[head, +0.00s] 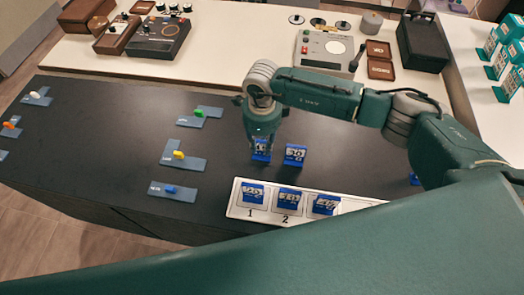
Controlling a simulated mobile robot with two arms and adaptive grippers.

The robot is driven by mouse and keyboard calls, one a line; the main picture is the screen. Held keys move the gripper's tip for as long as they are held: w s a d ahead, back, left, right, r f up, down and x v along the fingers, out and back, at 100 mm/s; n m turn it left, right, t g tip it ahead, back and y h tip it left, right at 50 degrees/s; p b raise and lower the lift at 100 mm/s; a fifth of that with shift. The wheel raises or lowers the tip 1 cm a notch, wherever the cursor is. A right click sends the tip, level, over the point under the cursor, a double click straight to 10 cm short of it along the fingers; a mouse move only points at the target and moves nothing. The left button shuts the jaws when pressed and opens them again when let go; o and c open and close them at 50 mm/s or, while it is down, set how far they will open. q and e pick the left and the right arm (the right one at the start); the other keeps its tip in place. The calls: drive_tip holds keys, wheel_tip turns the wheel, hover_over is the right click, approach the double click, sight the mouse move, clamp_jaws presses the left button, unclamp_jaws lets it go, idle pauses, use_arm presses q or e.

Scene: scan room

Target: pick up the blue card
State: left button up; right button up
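Several blue cards with white printed faces are in the head view. One blue card (261,156) stands on the dark table directly below and between the fingers of my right gripper (261,142), which points down and partly hides it. Whether the fingers touch the card cannot be told. A second blue card (295,155) stands just to its right. Three more, the first (252,194), second (289,199) and third (324,205), stand in a white numbered tray (236,205). A blue piece (415,179) shows beside my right arm. My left gripper is not in view.
Grey-blue plates with small coloured pieces, such as yellow (179,155) and blue (170,189), lie left on the dark table (110,130). Devices (323,55) and a dark box (423,43) stand on the white counter behind. My arm hides the tray's right part.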

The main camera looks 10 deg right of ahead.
clamp_jaws()
drive_tip(key=shift+r, duration=0.1)
